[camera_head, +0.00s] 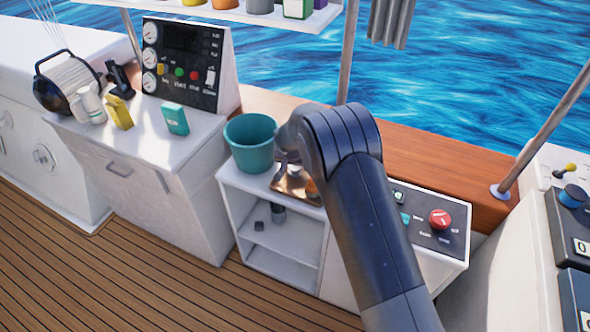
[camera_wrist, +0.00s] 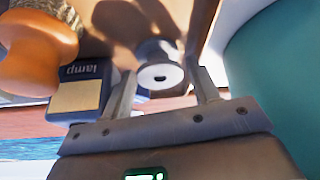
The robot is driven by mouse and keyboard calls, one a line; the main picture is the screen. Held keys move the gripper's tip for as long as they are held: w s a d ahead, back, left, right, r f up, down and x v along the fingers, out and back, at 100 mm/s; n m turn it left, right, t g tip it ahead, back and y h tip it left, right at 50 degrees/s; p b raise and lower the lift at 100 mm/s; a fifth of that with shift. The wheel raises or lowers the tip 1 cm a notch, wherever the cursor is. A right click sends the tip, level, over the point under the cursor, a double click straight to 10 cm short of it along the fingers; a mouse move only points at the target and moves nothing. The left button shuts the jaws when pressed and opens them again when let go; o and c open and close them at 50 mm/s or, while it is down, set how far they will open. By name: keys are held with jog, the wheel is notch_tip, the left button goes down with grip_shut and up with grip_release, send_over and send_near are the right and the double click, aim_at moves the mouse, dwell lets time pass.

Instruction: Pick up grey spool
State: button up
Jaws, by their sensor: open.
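The grey spool (camera_wrist: 158,52) shows in the wrist view with a pale round end face and a dark centre hole. It stands on a brown tray surface. My gripper (camera_wrist: 161,76) is open, with one finger on each side of the spool's near end. I cannot tell whether either finger touches it. In the head view my arm hides the gripper and the spool. The copper-coloured tray (camera_head: 290,189) there is partly visible on top of the white shelf unit.
In the wrist view an orange spool-like object (camera_wrist: 35,52) and a dark box marked "lamp" (camera_wrist: 80,95) sit left of the gripper. A teal bucket (camera_head: 250,143) stands close beside the tray. A control panel with a red button (camera_head: 440,218) is to the right.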

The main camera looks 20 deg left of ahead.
jog(key=shift+f, duration=0.1)
jog(key=c, duration=0.7)
jog(key=shift+c, duration=0.2)
